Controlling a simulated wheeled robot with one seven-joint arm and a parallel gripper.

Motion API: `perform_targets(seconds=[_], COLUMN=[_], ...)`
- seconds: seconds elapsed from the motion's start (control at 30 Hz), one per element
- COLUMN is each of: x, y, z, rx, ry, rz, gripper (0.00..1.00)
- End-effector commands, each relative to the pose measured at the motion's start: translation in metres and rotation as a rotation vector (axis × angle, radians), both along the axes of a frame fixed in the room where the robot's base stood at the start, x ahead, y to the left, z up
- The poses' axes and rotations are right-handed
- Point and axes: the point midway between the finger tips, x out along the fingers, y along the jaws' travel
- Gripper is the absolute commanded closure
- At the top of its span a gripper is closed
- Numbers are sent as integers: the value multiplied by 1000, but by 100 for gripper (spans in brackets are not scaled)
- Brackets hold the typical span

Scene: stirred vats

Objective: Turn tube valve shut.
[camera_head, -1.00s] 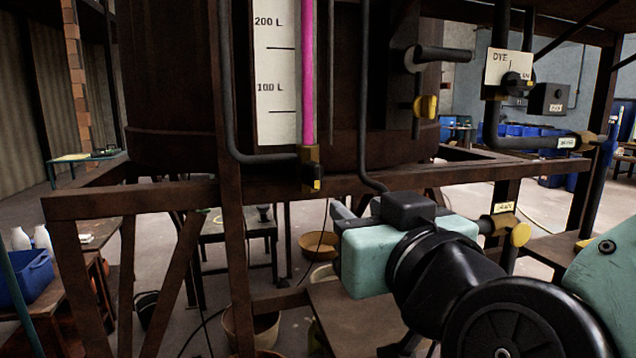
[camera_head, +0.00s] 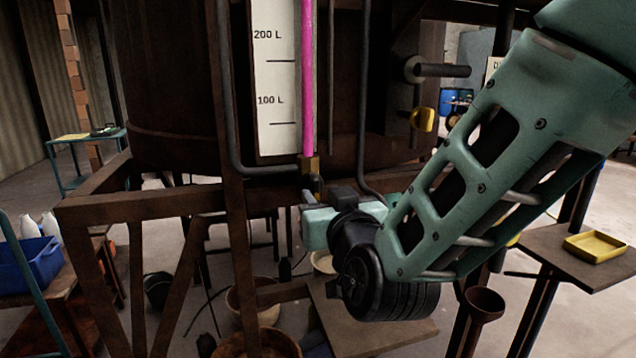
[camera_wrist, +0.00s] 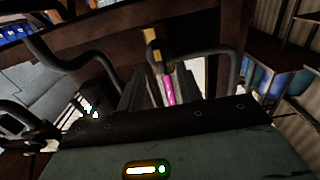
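The tube valve (camera_head: 309,165) is a small brass block at the foot of the magenta sight tube (camera_head: 307,80), beside the white scale. Its short handle hangs below it, partly hidden by my gripper in the head view. In the wrist view the fingers of my gripper (camera_wrist: 158,90) stand apart, with the magenta tube (camera_wrist: 169,90) and the brass valve (camera_wrist: 160,60) seen in line with the gap. Contact with the handle cannot be made out.
The rusty frame beam (camera_head: 140,204) runs beside the valve. A grey pipe (camera_head: 226,110) bends in from the left and another drops at the right. A yellow-handled valve (camera_head: 422,120) is further right. A yellow tray (camera_head: 595,246) lies on a stand at right.

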Motion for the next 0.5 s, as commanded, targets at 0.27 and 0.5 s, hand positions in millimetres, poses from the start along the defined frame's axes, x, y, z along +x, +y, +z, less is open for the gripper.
perform_targets(seconds=[0.27, 0.5], x=[32, 36], y=[9, 10], z=[0, 0], rx=[-1, -1], ry=[1, 0], rz=[-1, 0], gripper=[65, 65])
